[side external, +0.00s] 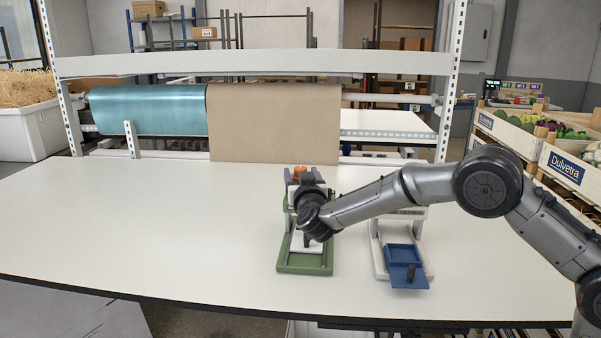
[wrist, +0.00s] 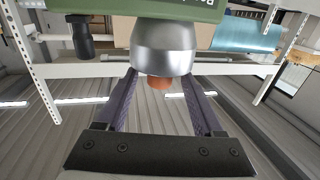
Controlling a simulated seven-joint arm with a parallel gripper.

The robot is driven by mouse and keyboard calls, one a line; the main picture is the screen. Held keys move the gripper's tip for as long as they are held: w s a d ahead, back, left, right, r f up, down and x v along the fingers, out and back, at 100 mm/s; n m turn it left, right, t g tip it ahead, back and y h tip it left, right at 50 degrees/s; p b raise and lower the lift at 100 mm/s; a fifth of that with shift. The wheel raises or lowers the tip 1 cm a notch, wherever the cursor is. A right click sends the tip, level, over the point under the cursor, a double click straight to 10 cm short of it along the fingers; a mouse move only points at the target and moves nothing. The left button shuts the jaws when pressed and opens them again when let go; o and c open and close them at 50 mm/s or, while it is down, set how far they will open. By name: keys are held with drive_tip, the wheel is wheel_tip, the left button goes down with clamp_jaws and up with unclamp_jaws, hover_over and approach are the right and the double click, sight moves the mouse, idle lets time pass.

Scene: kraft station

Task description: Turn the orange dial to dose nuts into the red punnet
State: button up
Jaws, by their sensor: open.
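The orange dial (side external: 299,172) shows at the top of the green station (side external: 304,270), partly hidden by my gripper. In the wrist view, an orange part (wrist: 160,83), apparently the dial, sits at the end of a rounded silver body. My gripper (wrist: 160,76) has its two purple fingers spread on either side of that part, with gaps visible. In the side view, my gripper (side external: 304,176) is at the upper part of the green station, and my wrist hides much of its front. I cannot make out a red punnet or any nuts.
A white stand with a blue tray (side external: 402,255) and a dark knob is just right of the green station, under my arm. Brown paper (side external: 273,122) and teal film (side external: 165,108) rolls hang behind. The white table (side external: 140,230) is clear at left.

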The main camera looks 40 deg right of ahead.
drive_tip(key=v, duration=1.2)
